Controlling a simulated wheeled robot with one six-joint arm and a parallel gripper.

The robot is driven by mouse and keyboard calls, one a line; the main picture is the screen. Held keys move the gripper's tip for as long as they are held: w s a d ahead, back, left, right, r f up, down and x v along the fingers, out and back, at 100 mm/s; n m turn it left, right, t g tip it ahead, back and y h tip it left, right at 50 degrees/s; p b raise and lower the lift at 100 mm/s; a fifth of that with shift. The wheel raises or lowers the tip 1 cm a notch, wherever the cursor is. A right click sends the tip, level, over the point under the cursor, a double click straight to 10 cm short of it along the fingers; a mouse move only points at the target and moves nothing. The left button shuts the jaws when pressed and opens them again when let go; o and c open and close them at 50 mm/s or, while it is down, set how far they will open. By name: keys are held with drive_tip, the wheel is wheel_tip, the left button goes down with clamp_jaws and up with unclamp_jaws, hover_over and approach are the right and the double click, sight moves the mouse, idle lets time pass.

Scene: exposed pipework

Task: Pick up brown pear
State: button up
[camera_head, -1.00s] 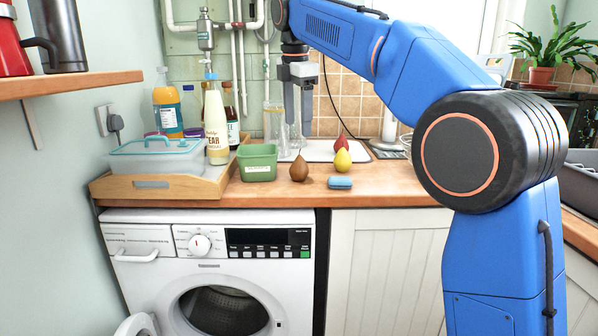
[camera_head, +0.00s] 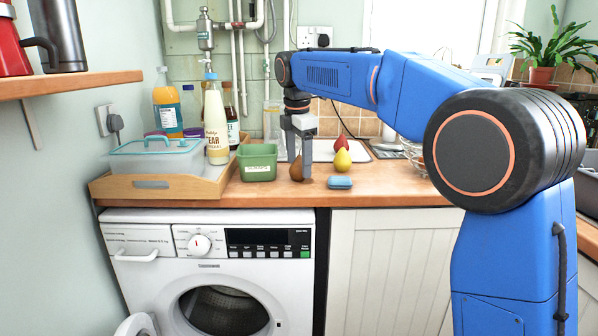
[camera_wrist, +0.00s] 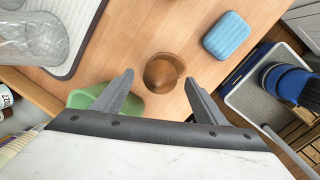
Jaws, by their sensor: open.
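The brown pear (camera_head: 297,170) stands upright on the wooden counter in the head view, partly hidden behind my gripper. My gripper (camera_head: 300,170) points down at the pear, with one finger in front of it. In the wrist view the pear (camera_wrist: 162,74) shows from above, ahead of and between the two fingertips of my gripper (camera_wrist: 158,80). The fingers are spread wide, with a gap on both sides of the pear. I see no contact in the wrist view.
A blue sponge (camera_head: 340,182) lies just right of the pear. A yellow pear (camera_head: 342,160) and a red pear (camera_head: 341,142) stand behind it. A green tub (camera_head: 258,164) is to the left, close to one finger in the wrist view. A wooden tray (camera_head: 130,187) stands further left.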

drive_tip(key=shift+w+f, duration=0.1)
drive_tip(key=shift+f, duration=0.65)
drive_tip(key=c, duration=1.2)
drive_tip(key=shift+r, duration=0.15)
